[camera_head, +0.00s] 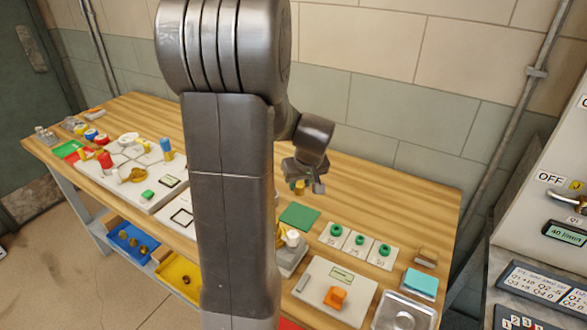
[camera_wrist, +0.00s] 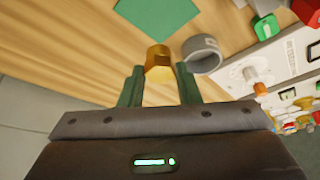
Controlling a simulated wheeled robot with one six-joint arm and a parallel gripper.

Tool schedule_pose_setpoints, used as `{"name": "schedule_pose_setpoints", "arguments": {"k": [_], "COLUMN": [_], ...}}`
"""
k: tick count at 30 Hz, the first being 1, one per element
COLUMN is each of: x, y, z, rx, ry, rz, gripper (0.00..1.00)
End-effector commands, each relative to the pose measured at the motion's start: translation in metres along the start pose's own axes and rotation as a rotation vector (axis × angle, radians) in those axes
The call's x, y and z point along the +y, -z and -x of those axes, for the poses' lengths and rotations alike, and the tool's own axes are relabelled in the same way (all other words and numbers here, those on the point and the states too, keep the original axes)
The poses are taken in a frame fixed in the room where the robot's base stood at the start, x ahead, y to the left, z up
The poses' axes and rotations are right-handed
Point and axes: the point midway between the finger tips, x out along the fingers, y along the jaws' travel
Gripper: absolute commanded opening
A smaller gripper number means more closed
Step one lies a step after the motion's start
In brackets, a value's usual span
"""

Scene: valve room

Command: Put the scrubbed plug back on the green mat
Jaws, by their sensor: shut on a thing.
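My gripper (camera_head: 305,186) is above the wooden bench, just behind the green mat (camera_head: 299,216) in the head view. It is shut on a brass-coloured plug (camera_head: 299,187). In the wrist view the plug (camera_wrist: 159,62) sits between the two green fingers of the gripper (camera_wrist: 159,78), its faceted end pointing out. The green mat (camera_wrist: 157,16) shows beyond the plug at the top of the wrist view. The mat looks bare, and the plug is apart from it. My arm hides part of the bench left of the mat.
A grey ring-shaped piece (camera_wrist: 202,53) lies close beside the plug in the wrist view. Tiles with green rings (camera_head: 360,241) stand right of the mat. A white panel with an orange part (camera_head: 335,296) is in front. Bare wood (camera_head: 375,195) lies behind.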

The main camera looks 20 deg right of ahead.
Motion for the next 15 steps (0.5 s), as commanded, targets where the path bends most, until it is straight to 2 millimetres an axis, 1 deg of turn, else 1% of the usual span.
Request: {"name": "schedule_pose_setpoints", "arguments": {"k": [8, 15], "x": [0.0, 0.0], "y": [-0.005, -0.014], "z": [-0.013, -0.034], "rx": [-0.001, -0.001], "ry": [0.001, 0.001], "rz": [-0.001, -0.002], "gripper": [0.03, 0.03]}}
